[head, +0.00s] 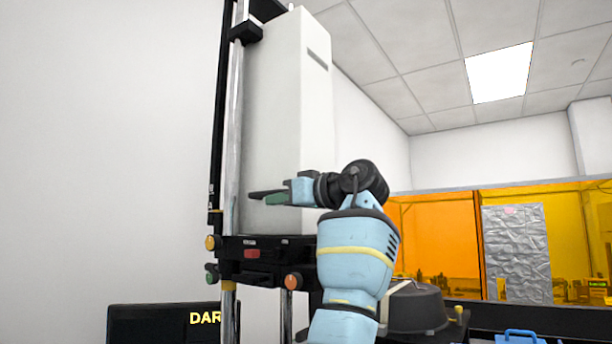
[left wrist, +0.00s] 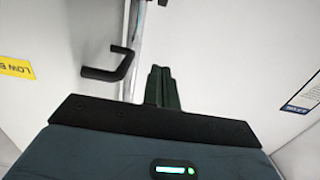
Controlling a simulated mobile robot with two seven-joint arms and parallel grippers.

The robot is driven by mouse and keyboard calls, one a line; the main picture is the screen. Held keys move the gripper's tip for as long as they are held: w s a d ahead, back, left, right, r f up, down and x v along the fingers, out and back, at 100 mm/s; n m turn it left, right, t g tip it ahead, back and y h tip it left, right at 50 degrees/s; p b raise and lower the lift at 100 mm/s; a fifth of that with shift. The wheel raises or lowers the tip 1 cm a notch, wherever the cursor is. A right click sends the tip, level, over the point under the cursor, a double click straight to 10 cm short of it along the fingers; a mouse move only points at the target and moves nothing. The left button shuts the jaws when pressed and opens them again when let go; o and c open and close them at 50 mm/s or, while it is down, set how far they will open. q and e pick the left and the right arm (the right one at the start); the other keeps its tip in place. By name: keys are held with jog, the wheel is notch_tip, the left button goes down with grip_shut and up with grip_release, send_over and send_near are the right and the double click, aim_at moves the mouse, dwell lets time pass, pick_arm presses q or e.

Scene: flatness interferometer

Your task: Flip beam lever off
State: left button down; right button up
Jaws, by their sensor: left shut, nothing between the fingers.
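My left gripper (head: 266,196) is shut and empty, in front of the lower part of the tall white housing (head: 290,95). In the left wrist view its closed dark fingers (left wrist: 162,88) point at a pale surface. A black angled handle (left wrist: 112,66) shows there, left of the fingers and apart from them, near a chrome rod (left wrist: 136,50). It may be the beam lever; I cannot tell for sure. In the head view no lever can be made out clearly. My right gripper is not in view.
A black carriage with a red block (head: 252,253) and coloured knobs (head: 293,282) sits below the housing. A chrome column (head: 232,150) stands at its left. A dark round-topped unit (head: 414,308) is at the right, before orange panels (head: 436,240). The left side shows bare wall.

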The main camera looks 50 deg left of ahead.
pick_arm(q)
jog(key=d+r, duration=0.4)
jog(key=r, duration=0.1)
jog(key=shift+w+b, duration=0.25)
jog(key=shift+b, duration=0.05)
